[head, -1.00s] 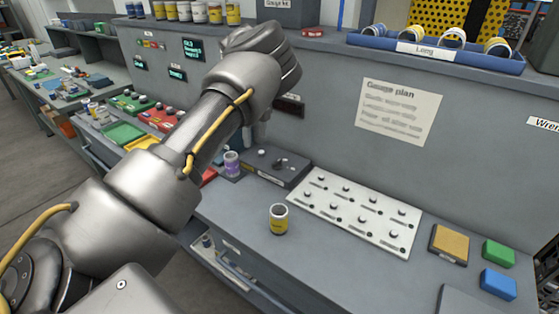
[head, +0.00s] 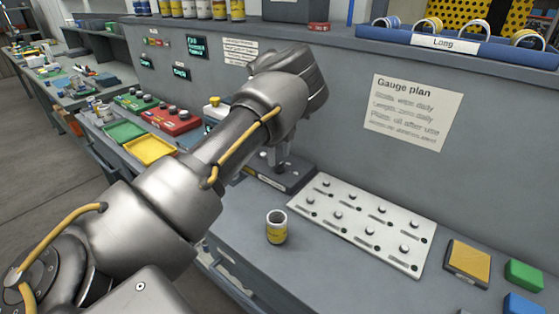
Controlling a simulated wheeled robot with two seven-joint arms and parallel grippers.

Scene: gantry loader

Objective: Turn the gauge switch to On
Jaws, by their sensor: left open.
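A dark grey box (head: 292,182) with a pale label on its front sits on the bench, left of the white panel. It seems to be the gauge unit with the switch; its knobs are mostly hidden behind my left gripper, and I cannot read the switch's setting. My left gripper (head: 279,160) points down at the top of this box. It is open, with its fingers partly hidden by my forearm and wrist. I cannot tell whether it touches a knob. My right gripper is out of view.
A yellow-labelled can (head: 276,228) stands in front of the box. A white panel (head: 330,231) with several knobs lies to the right. A yellow-topped block (head: 468,262) and a green block (head: 523,273) lie farther right. The wall (head: 340,90) rises behind.

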